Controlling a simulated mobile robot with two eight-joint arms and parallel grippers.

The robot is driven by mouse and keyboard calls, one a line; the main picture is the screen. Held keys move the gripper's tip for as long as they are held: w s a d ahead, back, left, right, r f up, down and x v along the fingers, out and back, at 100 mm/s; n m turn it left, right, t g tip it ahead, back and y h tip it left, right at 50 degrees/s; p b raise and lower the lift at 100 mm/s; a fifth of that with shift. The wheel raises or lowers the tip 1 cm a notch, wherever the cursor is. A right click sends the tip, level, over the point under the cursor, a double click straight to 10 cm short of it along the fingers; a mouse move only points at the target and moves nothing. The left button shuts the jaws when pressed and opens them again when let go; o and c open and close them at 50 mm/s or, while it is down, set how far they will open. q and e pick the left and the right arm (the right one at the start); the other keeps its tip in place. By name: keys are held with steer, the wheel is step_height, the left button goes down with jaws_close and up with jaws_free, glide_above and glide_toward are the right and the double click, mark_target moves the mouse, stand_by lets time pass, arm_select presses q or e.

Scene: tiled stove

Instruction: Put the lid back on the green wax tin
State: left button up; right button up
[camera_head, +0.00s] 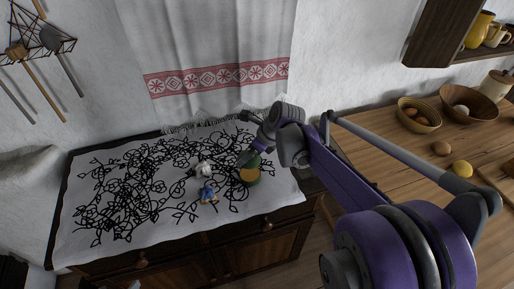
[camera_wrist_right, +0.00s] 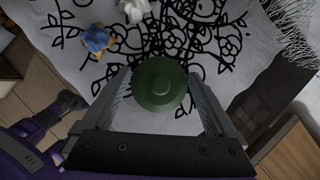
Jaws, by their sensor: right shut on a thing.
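The green lid (camera_wrist_right: 160,84), round with a small raised centre, is between the two fingers of my right gripper (camera_wrist_right: 163,98) in the right wrist view. The gripper is shut on it. In the head view the green wax tin (camera_head: 250,182) stands on the patterned white cloth near its right end, with yellowish wax showing in its top. My right gripper (camera_head: 247,157) is right at the tin's far side, from above. Whether lid and tin touch I cannot tell. In the wrist view the lid hides what is below it. My left gripper is not in view.
A blue figurine (camera_head: 208,192) and a white figurine (camera_head: 204,169) stand left of the tin on the cloth (camera_head: 90,235). A fringed curtain (camera_head: 215,50) hangs behind. A wooden table (camera_head: 385,150) with bowls is at the right. The cloth's left part is clear.

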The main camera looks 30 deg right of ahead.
mark_target(253, 160)
steer(key=shift+s+f, duration=0.1)
steer(key=shift+s, duration=0.05)
steer(key=shift+f+b, duration=0.95)
steer(key=shift+f, duration=1.1)
steer(key=shift+f+b, duration=0.7)
steer(key=shift+f, duration=0.4)
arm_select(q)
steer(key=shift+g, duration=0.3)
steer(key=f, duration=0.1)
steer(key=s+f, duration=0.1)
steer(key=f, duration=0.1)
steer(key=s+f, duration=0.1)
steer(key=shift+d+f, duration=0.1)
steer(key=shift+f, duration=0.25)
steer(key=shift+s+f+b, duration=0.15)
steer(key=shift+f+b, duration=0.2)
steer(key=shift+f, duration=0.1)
arm_select(e)
steer(key=shift+f, duration=0.15)
steer(key=o, duration=1)
steer(key=shift+c, duration=0.2)
